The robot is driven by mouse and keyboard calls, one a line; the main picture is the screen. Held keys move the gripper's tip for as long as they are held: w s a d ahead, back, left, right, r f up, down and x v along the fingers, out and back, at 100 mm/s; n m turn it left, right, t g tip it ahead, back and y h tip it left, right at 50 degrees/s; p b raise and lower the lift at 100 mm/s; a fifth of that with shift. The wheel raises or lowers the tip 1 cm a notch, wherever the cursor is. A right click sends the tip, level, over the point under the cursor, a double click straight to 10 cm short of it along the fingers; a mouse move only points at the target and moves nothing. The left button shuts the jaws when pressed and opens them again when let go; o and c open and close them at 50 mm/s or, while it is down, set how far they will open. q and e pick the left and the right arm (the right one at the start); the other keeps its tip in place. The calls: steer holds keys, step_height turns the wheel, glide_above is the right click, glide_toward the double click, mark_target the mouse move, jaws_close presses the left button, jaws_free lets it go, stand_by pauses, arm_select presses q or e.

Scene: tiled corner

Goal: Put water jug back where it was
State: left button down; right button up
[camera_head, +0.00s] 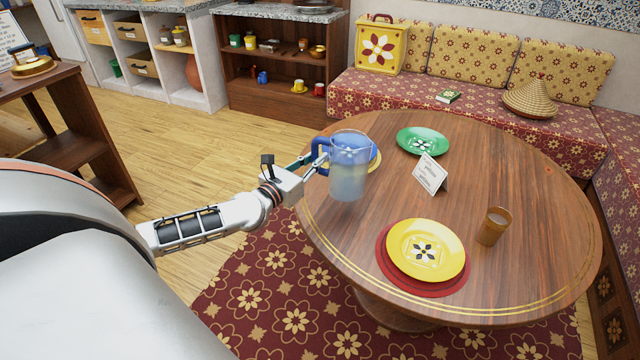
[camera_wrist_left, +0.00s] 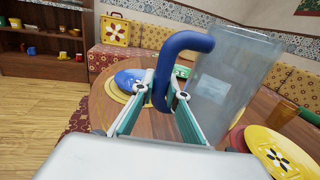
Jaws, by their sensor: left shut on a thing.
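The water jug (camera_head: 349,170) is clear with a blue handle and holds some bluish water. My left gripper (camera_head: 313,165) is shut on its handle and holds it over the left edge of the round table (camera_head: 470,185). In the left wrist view the blue handle (camera_wrist_left: 178,62) sits between the two fingers, and the clear jug body (camera_wrist_left: 235,75) leans a little to the right. In the head view the jug looks nearly upright. It covers most of a blue plate (camera_head: 375,156) behind it. My right gripper is not in view.
A yellow plate (camera_head: 425,249) on a red mat, a brown cup (camera_head: 493,226), a folded card (camera_head: 430,174) and a green plate (camera_head: 422,141) stand on the table. A patterned bench (camera_head: 480,105) runs behind. A dark shelf (camera_head: 280,70) stands at the back. The table's middle right is clear.

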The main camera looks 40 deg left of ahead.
arm_select(q)
step_height(320, 180, down, 3)
steer(key=shift+a+r+b, duration=0.1)
steer(key=shift+r+b, duration=0.05)
steer(key=shift+b, duration=0.3)
step_height(320, 180, down, 4)
steer(key=shift+f+b, duration=0.15)
steer(key=shift+b, duration=0.95)
steer(key=shift+f, duration=0.1)
steer(key=shift+r, duration=0.25)
steer(key=shift+f, duration=0.25)
steer(key=c, duration=2.3)
jaws_free()
steer(key=shift+f, duration=0.15)
steer(key=o, duration=0.3)
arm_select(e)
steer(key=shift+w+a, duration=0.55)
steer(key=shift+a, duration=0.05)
